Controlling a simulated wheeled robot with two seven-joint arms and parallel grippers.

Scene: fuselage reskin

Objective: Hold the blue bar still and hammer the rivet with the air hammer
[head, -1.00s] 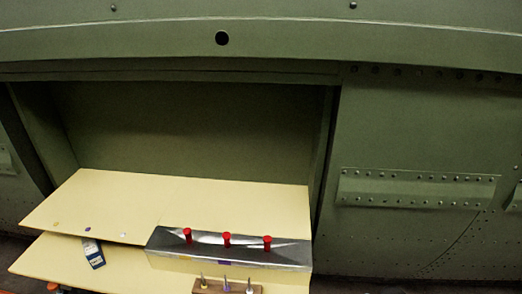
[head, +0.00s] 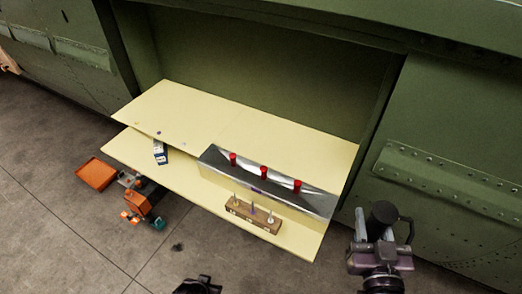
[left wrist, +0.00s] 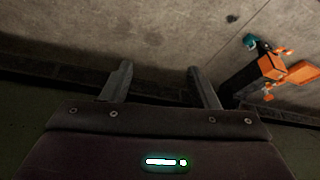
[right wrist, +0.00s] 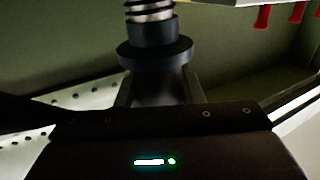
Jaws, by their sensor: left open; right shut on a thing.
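A small blue block with white markings (head: 160,152), perhaps the blue bar, lies at the left of the cream lower shelf. My right gripper (head: 380,255) is shut on a dark cylindrical tool (head: 383,214), apparently the air hammer, at the right. In the right wrist view the tool's dark collar (right wrist: 155,54) and a metal spring (right wrist: 149,10) rise from between the fingers. My left gripper (head: 198,286) shows only partly at the bottom edge. In the left wrist view its fingers (left wrist: 162,85) are apart and empty. I cannot make out which rivet is meant.
A silver block with red pins (head: 263,173) and a wooden holder with several pins (head: 252,216) stand on the cream shelves (head: 215,125). An orange tray (head: 97,173) and orange-black equipment (head: 139,206) are on the floor. Green riveted fuselage (head: 450,150) flanks the opening.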

